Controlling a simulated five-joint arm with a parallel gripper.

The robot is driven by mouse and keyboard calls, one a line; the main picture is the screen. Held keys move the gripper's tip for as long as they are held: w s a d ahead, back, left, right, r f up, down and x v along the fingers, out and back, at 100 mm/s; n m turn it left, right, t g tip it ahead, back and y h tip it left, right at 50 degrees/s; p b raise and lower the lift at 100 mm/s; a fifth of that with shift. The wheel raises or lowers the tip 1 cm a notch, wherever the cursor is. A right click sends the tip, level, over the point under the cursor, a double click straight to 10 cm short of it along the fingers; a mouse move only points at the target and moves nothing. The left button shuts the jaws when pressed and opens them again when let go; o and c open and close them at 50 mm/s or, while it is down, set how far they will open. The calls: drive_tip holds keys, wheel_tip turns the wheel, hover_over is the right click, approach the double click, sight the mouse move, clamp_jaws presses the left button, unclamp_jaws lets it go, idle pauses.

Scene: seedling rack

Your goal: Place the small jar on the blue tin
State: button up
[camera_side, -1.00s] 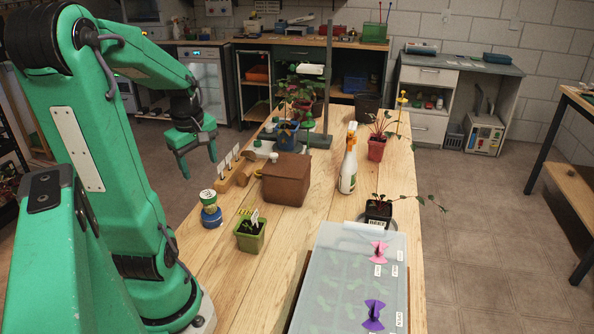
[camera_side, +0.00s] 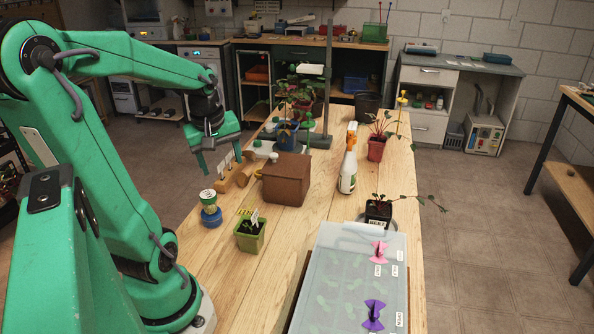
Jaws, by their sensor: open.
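A small jar (camera_side: 208,196) with a pale lid and green body stands upright on the blue tin (camera_side: 211,217) near the table's left edge. The jar appears to rest on top of the tin, with nothing holding it. My gripper (camera_side: 222,167) is open and empty. It hangs above and behind the jar in the picture, apart from it, over the far left part of the table near the wooden label holder.
A wooden block with white labels (camera_side: 238,174) and a brown box (camera_side: 287,180) stand behind the tin. A green pot (camera_side: 250,235) stands to its right. A spray bottle (camera_side: 348,170) and a lidded tray (camera_side: 345,285) are further right.

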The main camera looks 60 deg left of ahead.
drive_tip(key=w+d+r+m+t+h, duration=0.1)
drive_tip(key=d+r+m+t, duration=0.1)
drive_tip(key=d+m, duration=0.6)
drive_tip(key=w+d+r+m+t, duration=0.1)
drive_tip(key=d+r+m, duration=0.1)
drive_tip(key=d+m, duration=0.6)
drive_tip(key=shift+d+r+m+t+h, duration=0.3)
drive_tip(key=shift+d+m+t+h, duration=0.1)
drive_tip(key=shift+d, duration=1.6)
